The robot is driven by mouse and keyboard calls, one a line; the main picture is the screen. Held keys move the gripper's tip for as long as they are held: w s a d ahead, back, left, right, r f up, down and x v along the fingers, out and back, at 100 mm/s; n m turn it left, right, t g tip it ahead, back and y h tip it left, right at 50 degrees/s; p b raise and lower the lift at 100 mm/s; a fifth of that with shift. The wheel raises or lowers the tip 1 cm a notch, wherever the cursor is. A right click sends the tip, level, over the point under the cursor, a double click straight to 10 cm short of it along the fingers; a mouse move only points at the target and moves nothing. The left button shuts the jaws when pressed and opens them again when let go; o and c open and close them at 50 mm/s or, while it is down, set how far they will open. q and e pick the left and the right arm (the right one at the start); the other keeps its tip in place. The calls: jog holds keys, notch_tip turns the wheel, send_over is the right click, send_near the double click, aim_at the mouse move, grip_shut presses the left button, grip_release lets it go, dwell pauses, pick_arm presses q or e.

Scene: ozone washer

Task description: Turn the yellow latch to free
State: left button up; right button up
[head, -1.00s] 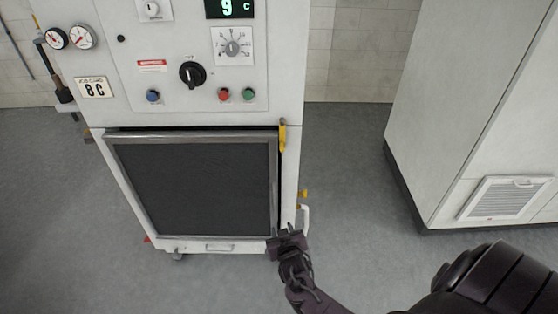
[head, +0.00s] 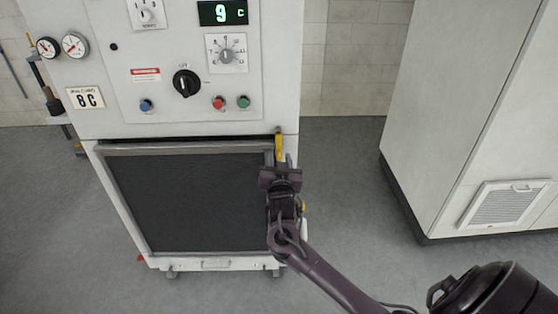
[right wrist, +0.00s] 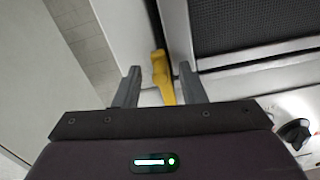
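The yellow latch (head: 278,142) stands upright at the top right corner of the washer's dark door (head: 190,200). My right gripper (head: 280,165) is in front of the latch's lower part and hides some of it. In the right wrist view my right gripper (right wrist: 159,72) is open, with the yellow latch (right wrist: 163,78) seen between its two fingers. The latch looks closer to one finger; I cannot tell whether they touch. My left gripper is not in view.
The control panel above the door carries a black rotary knob (head: 187,83), a blue button (head: 146,105), a red button (head: 219,103) and a green button (head: 243,101). A large grey cabinet (head: 455,110) stands at the right, with open floor (head: 345,190) between.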

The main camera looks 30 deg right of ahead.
jog(key=shift+w, duration=0.1)
grip_shut()
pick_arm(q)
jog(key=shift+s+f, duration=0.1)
pick_arm(e)
jog(key=shift+w+d, duration=0.1)
dwell(0.3)
